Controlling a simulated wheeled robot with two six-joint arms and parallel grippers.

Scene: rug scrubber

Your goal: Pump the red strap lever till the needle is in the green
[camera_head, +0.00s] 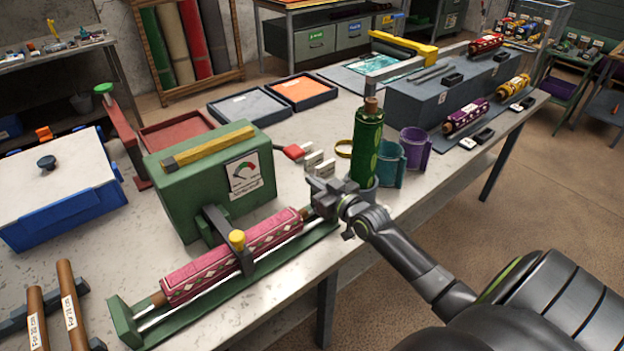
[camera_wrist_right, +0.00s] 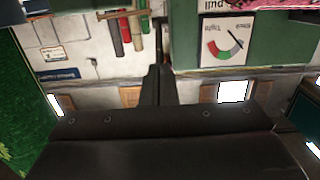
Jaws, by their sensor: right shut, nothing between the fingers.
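The green machine box (camera_head: 205,185) stands on the table with a dial gauge (camera_head: 243,176) on its front face. The gauge also shows upside down in the right wrist view (camera_wrist_right: 226,44), with red, green and grey bands; I cannot tell exactly where its needle points. A red lever-like piece (camera_head: 294,152) is beside the box's right side; I cannot tell if it is the strap lever. My right gripper (camera_head: 318,193) is shut and empty, by the right end of the pink patterned roll (camera_head: 230,256). My left gripper is out of view.
A tall green patterned roll (camera_head: 367,148) stands upright close behind my right gripper, with teal (camera_head: 391,165) and purple (camera_head: 415,147) cups beside it. A yellow knob (camera_head: 237,239) rises over the pink roll. Shallow trays (camera_head: 250,106) lie behind the box.

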